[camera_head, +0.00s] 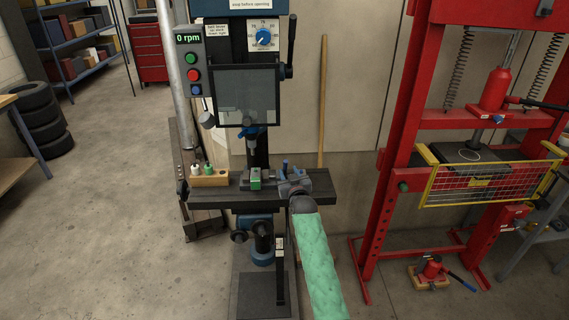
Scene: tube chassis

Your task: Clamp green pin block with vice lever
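The green pin block (255,180) sits between grey vice jaws (257,172) on the drill press table, below the drill chuck. My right gripper (287,173) is at the right side of the vice, at the end of my green-sleeved arm. Small blue parts show at its tip. The vice lever cannot be made out clearly; my gripper covers that side of the vice. Whether the gripper's fingers are open or shut is too small to tell. My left gripper is not in view.
The drill press table (225,197) carries a wooden holder (209,181) with small bottles at its left. A clear guard (246,95) hangs above the vice. The speed display (189,38) reads 0 rpm. A red press frame (385,200) stands to the right.

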